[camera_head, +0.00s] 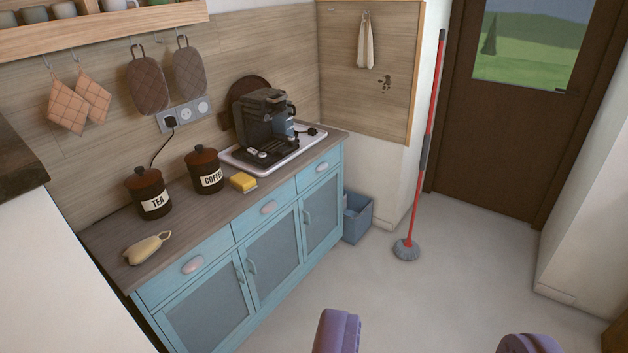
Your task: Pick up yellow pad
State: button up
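The yellow pad (243,181) is a small block with a paler underside. It lies on the wooden countertop (190,222) near the front edge, just right of the coffee canister (204,170) and left of the coffee machine's tray. My gripper (435,345) shows at the bottom of the view as two purple fingers set wide apart, with only floor between them. It is open and empty, well in front of the counter and to the right of the pad. Nothing covers the pad.
On the counter stand a tea canister (149,193), a beige item (147,248) and a coffee machine (264,122) on a white tray (277,155). Blue cabinets (272,241) lie below. A red-handled mop (425,150) and blue bin (356,217) stand right. The floor ahead is clear.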

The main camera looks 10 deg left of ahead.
aim_at(242, 183)
jog(key=i+u, duration=0.1)
jog(key=i, duration=0.5)
jog(key=i+l, duration=0.1)
jog(key=i, duration=0.45)
jog(key=i+l+u, duration=0.15)
jog(key=i, duration=0.45)
jog(key=i+l+u, duration=0.1)
jog(key=i+u, duration=0.35)
jog(key=i+l+u, duration=0.25)
jog(key=u, duration=0.15)
jog(key=i+l+u, duration=0.3)
jog(key=u, duration=0.15)
jog(key=i+l+u, duration=0.2)
jog(key=l+u, duration=0.2)
jog(key=i+l+u, duration=0.55)
jog(key=l, duration=0.25)
jog(key=i+l+u, duration=0.25)
jog(key=l, duration=0.2)
